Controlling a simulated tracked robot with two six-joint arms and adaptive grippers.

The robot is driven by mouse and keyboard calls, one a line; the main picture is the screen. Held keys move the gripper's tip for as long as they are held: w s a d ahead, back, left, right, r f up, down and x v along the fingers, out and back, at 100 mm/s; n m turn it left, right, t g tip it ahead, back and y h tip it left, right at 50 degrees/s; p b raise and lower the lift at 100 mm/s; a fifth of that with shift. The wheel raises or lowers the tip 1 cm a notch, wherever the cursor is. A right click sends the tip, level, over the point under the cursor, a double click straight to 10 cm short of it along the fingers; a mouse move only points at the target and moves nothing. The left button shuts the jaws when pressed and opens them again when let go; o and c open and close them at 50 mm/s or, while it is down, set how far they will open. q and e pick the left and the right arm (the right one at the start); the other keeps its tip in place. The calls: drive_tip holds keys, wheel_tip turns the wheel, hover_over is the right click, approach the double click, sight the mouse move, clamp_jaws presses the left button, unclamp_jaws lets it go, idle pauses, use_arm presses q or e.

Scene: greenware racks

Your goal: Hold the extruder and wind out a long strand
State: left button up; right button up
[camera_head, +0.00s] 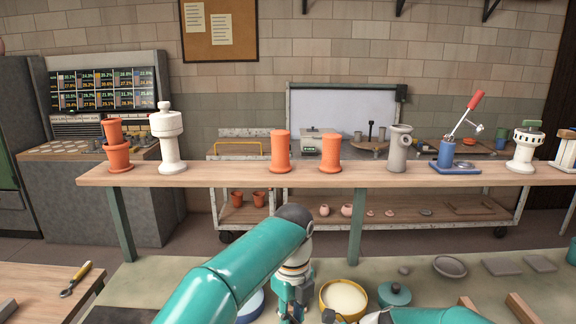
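A blue device with a red-handled lever (447,153) stands on a blue base at the right part of the raised wooden shelf; it looks like the extruder, but I cannot be sure. No strand shows at it. My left gripper (291,311) points down over the green-grey bench at the bottom of the picture, left of a yellow-rimmed bowl and far from the blue device. Its fingertips are too small and cut off to read. My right gripper (332,316) is only partly in view at the bottom edge, by the bowl; its fingers cannot be made out.
The yellow-rimmed bowl (343,298), a teal lidded pot (394,294) and a grey dish (450,267) stand on the bench. The wooden shelf (225,180) crosses above, holding orange cylinders (280,152), a white jar (168,140) and a grey cylinder (399,150). A yellow-handled tool (76,278) lies left.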

sight(292, 319)
use_arm(q)
drive_tip(key=shift+r, duration=0.1)
drive_tip(key=shift+r, duration=2.9)
drive_tip(key=shift+o, duration=0.2)
